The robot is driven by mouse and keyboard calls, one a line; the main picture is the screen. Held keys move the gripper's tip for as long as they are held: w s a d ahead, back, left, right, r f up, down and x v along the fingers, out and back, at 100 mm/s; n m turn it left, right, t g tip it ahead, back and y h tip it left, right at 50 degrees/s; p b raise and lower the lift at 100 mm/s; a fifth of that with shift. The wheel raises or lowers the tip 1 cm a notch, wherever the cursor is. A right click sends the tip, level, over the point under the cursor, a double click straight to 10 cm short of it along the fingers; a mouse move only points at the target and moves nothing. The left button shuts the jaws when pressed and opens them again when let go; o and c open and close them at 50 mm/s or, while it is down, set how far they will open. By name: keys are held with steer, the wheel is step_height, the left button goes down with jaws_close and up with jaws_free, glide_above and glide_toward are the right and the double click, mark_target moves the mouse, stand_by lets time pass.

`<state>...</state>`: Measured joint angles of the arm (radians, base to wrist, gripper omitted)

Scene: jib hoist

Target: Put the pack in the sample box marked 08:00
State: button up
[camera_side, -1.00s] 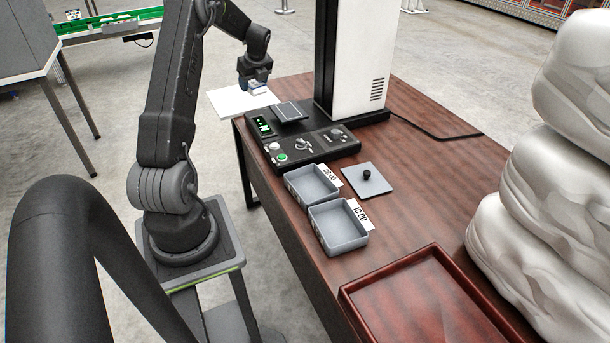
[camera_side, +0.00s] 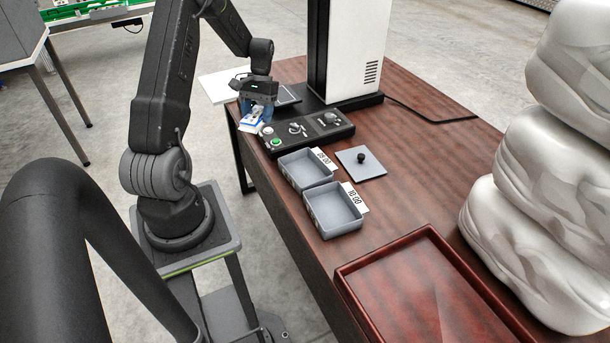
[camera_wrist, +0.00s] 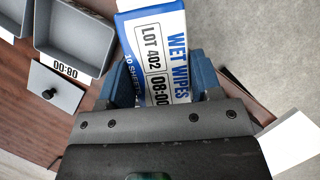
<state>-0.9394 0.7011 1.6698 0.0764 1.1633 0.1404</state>
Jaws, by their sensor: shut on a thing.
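My gripper (camera_side: 254,108) is shut on the pack (camera_side: 251,123), a white and blue pack held at the left end of the control panel. In the wrist view the pack (camera_wrist: 155,50) reads "WET WIPES", "LOT 402" and "08:00", and sits between the blue fingers (camera_wrist: 165,85). The sample box marked 08:00 (camera_side: 318,185) is an open grey tray with its label on the right; it also shows in the wrist view (camera_wrist: 75,50), with its label upside down. It looks empty. The box marked 10:00 (camera_side: 335,233) stands directly in front of it, also empty.
A grey lid with a black knob (camera_side: 376,169) lies right of the 08:00 box. The black control panel (camera_side: 318,128) and white column (camera_side: 350,50) stand behind the boxes. A red-brown tray (camera_side: 345,268) and white sacks (camera_side: 560,170) are at the right front.

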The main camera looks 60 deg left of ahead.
mark_target(259, 129)
steer(key=d+n+t, duration=0.1)
steer(key=d+n, duration=0.1)
steer(key=n, duration=0.1)
steer(key=s+d+n+t+h, duration=0.1)
steer(key=d+n, duration=0.1)
steer(key=n, duration=0.1)
steer(key=d+n+t, duration=0.1)
steer(key=d+n, duration=0.1)
steer(key=shift+s+d+f+n, duration=0.3)
steer(key=shift+s+f+n, duration=0.05)
steer(key=shift+n, duration=0.05)
steer(key=shift+n+t, duration=0.4)
steer(key=shift+n, duration=0.4)
steer(key=w+d+f, duration=0.2)
steer(key=w, duration=0.1)
steer(key=w+d+f, duration=0.2)
steer(key=w+d, duration=0.1)
steer(key=w+d+f, duration=0.2)
steer(key=w+f, duration=0.1)
steer(key=shift+w+d, duration=0.15)
steer(key=shift+d, duration=0.05)
steer(key=shift+w+d+f, duration=0.1)
steer(key=shift+f, duration=1.95)
steer(key=shift+f, duration=0.1)
steer(key=o, duration=0.7)
steer(key=shift+o, duration=0.2)
